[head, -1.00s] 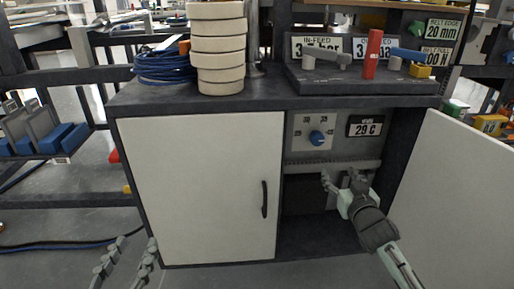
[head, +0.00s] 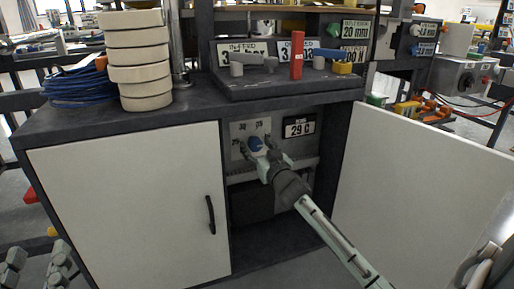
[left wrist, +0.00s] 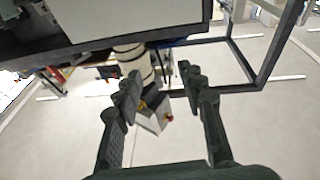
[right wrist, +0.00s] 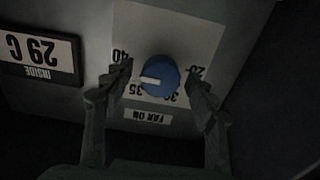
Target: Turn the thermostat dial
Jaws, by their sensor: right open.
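The thermostat dial (right wrist: 160,76) is a round blue knob with a white pointer mark, on a pale scale plate with printed numbers. It also shows in the head view (head: 256,144), partly covered by my right gripper. A display (head: 299,127) beside it reads 29 C, and it shows upside down in the right wrist view (right wrist: 38,50). My right gripper (right wrist: 163,82) is open, with its fingers on either side of the dial; I cannot tell whether they touch it. My left gripper (left wrist: 165,82) is open and empty, away from the cabinet front, low at the left in the head view.
The dial panel sits inside a dark cabinet. Its left door (head: 130,205) is closed and its right door (head: 415,190) stands open beside my right arm. On top are stacked cream rings (head: 140,60), a blue cable coil (head: 75,86) and a valve stand (head: 290,83).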

